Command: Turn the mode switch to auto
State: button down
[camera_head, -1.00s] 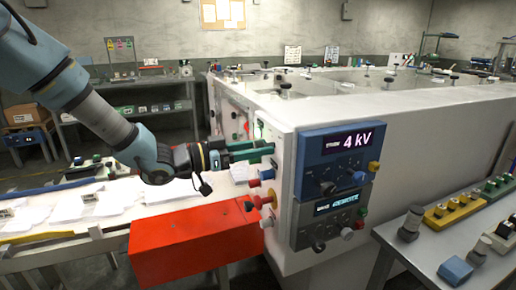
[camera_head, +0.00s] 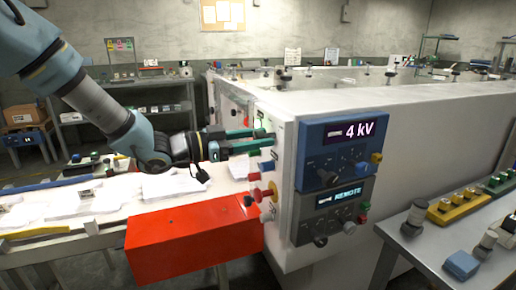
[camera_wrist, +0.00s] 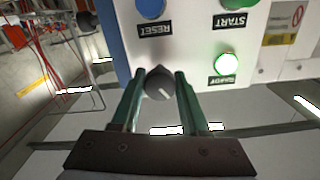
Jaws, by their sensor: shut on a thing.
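The mode switch, a dark round knob (camera_wrist: 158,84) with a white pointer line, sits at the edge of a white panel in the wrist view. My gripper (camera_wrist: 160,74) is shut on it, one green finger on each side. The pointer line slants towards the lower right of that picture. No AUTO label shows. In the head view my gripper (camera_head: 268,140) reaches the left face of the white machine (camera_head: 405,130), and its fingers hide the knob.
Near the knob are a blue RESET button (camera_wrist: 150,8), a green START button (camera_wrist: 231,4) and a lit green READY lamp (camera_wrist: 226,65). Coloured knobs (camera_head: 265,166) protrude just below my gripper. A red box (camera_head: 195,240) stands below it. A blue display (camera_head: 338,150) reads 4 kV.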

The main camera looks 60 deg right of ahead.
jog(key=m+b, duration=0.2)
jog(key=b, duration=0.1)
jog(key=m+b, duration=0.2)
jog(key=b, duration=0.1)
jog(key=shift+f+m+b, duration=0.3)
jog(key=shift+f+b, duration=0.05)
jog(key=shift+f, duration=0.05)
jog(key=m+b, duration=0.4)
jog(key=b, duration=0.3)
jog(key=shift+m, duration=0.3)
jog(key=m+b, duration=0.4)
jog(key=b, duration=0.2)
jog(key=m+b, duration=0.2)
jog(key=shift+r+b, duration=0.25)
jog(key=shift+b, duration=0.1)
jog(key=shift+r+m, duration=0.1)
jog(key=shift+m, duration=0.2)
jog(key=shift+c, duration=2.1)
grip_release()
jog(key=v, duration=1)
jog(key=shift+w+a+b, duration=0.2)
jog(key=shift+a+b, duration=0.15)
